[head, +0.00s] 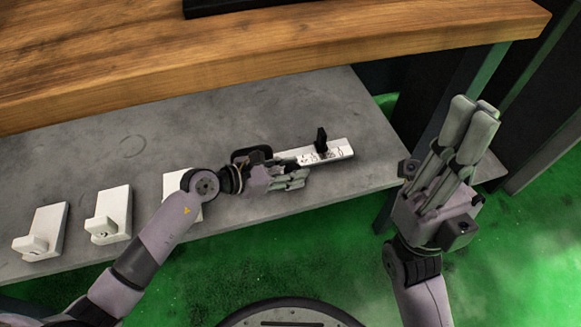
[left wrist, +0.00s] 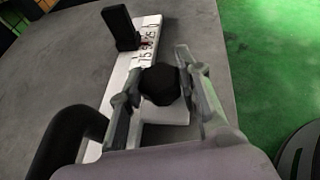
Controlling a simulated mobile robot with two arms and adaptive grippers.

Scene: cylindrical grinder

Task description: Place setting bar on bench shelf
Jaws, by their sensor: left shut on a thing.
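The setting bar (head: 338,150) is a long white bar with dark markings and an upright black block near its right end in the head view. It lies over the grey bench shelf (head: 235,115); whether it touches the surface is hard to tell. My left gripper (head: 290,180) is shut on the bar at its black knob, hiding that part in the head view. In the left wrist view, the fingers (left wrist: 185,95) flank the round black knob, and the bar (left wrist: 143,50) extends away beyond them. My right gripper (head: 475,125) is raised at the right, empty, with its fingers extended.
White L-shaped blocks (head: 40,232) (head: 110,213) stand along the shelf's front left, with another white piece (head: 172,185) partly behind my left arm. A wooden bench top (head: 250,60) overhangs the shelf's back. The floor (head: 330,250) is green.

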